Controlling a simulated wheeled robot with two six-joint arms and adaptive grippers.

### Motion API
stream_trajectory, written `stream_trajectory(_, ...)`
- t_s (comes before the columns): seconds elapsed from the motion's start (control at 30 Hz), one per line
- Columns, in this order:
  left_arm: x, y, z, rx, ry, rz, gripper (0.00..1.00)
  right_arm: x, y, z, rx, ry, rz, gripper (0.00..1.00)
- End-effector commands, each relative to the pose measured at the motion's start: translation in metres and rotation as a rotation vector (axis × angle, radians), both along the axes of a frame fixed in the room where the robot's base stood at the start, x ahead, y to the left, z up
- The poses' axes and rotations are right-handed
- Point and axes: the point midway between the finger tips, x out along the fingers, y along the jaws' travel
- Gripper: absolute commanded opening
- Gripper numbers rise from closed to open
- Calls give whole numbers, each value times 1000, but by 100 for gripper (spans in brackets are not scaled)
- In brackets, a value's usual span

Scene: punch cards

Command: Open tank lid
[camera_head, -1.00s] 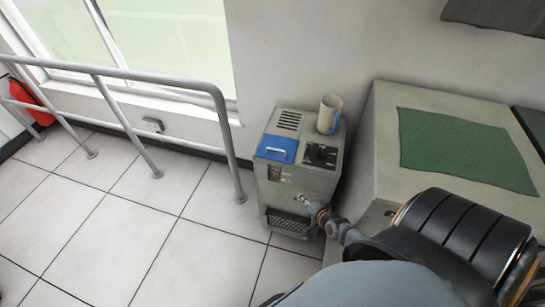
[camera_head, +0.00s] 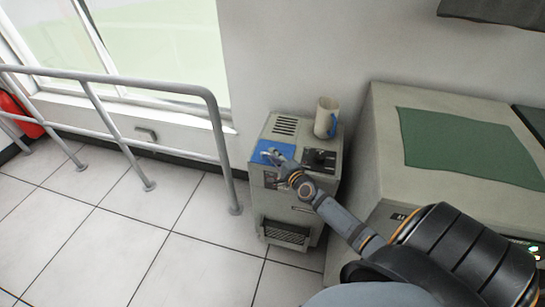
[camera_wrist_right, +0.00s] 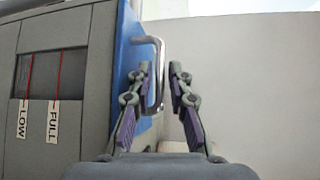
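The tank is a grey box-shaped unit (camera_head: 262,203) against the wall. Its blue lid (camera_head: 263,147) lies flat and shut on the top left, partly covered by my right gripper (camera_head: 275,157). In the right wrist view, the blue lid (camera_wrist_right: 124,35) carries a silver bar handle (camera_wrist_right: 160,60). My right gripper (camera_wrist_right: 160,70) is open, with the handle's bar between its two fingers. One finger is on the lid side of the bar and the other on the outer side. I cannot tell whether either touches the bar. My left gripper is out of view.
A large beige cabinet (camera_head: 384,112) with a green top panel stands to the right. A grey railing (camera_head: 216,135) runs on the left.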

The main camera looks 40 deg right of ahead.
Motion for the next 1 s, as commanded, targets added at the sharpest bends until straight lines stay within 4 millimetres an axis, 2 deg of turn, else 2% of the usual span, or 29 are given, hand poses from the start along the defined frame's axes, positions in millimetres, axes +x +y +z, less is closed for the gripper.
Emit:
stream_trajectory(0.13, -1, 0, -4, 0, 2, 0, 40, 11, 0, -2, 0, 1, 1, 19)
stream_trajectory(0.37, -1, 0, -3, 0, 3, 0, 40, 12, 0, -2, -1, 2, 1, 19)
stream_trajectory(0.4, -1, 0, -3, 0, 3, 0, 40, 12, 0, -2, -1, 1, 1, 17)
stream_trajectory(0.53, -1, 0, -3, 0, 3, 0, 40, 12, 0, -2, -1, 1, 1, 0)
stream_trajectory(1.0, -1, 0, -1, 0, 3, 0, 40, 13, -1, -1, 1, 4, 0, 0)
